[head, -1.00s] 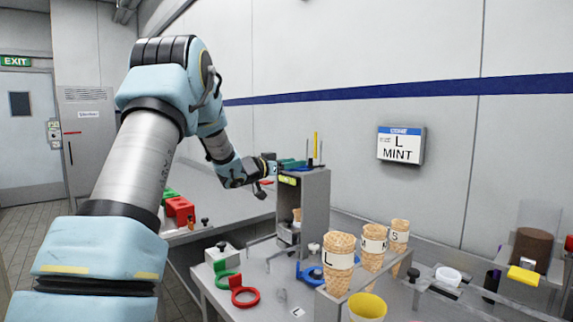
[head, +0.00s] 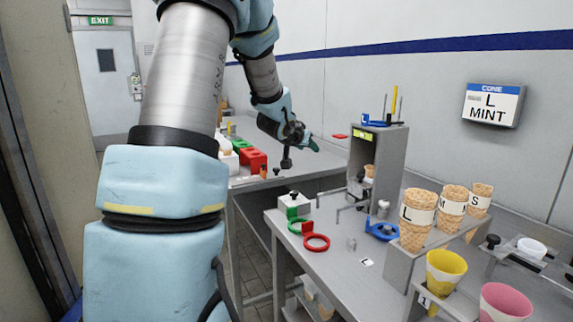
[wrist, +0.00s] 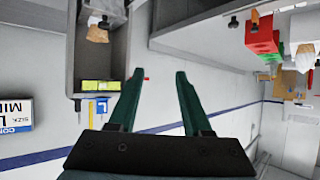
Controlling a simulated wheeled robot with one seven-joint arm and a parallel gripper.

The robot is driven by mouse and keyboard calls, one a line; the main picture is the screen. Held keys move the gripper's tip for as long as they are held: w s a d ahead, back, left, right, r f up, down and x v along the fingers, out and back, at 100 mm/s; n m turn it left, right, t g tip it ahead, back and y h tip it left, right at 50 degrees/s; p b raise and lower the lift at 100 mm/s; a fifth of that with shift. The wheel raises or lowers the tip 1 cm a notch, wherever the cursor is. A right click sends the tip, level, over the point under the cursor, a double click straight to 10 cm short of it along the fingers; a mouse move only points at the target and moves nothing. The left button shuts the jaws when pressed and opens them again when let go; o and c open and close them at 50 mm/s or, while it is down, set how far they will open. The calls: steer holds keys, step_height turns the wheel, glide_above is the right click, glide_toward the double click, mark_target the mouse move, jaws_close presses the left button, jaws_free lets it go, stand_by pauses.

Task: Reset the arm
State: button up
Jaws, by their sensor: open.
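My gripper (head: 308,144) hangs in the air left of the grey tower (head: 378,165), with its green fingers pointing right. In the wrist view my gripper (wrist: 160,76) shows two green fingers spread apart with nothing between them. A blue piece marked L (head: 376,123) sits on top of the tower, apart from the fingers. It also shows in the wrist view (wrist: 96,107). A cone (head: 370,171) is inside the tower's opening. The wall sign (head: 493,105) reads L MINT.
Red (head: 316,243), green and blue (head: 382,230) ring tools lie on the near bench. Waffle cones marked L (head: 417,218), M and S stand in a rack at right. Red and green blocks (head: 252,160) sit on the far bench. Air around the gripper is clear.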

steer(key=s+a+f+n+g+y, duration=0.1)
steer(key=s+a+f+g+y, duration=0.1)
steer(key=s+a+f, duration=0.35)
steer(key=s+a+f+n+g+y, duration=0.25)
steer(key=s+a, duration=0.35)
steer(key=s, duration=0.3)
steer(key=s+a+f+g, duration=0.1)
steer(key=s+a+g, duration=0.1)
steer(key=s, duration=0.6)
steer(key=s+a+f+g, duration=0.1)
steer(key=s+f+g, duration=0.1)
steer(key=s, duration=0.6)
steer(key=shift+s+a+f+n+g+y, duration=0.15)
steer(key=shift+s+a+n+g+y, duration=0.2)
steer(key=shift+a+n+y, duration=0.1)
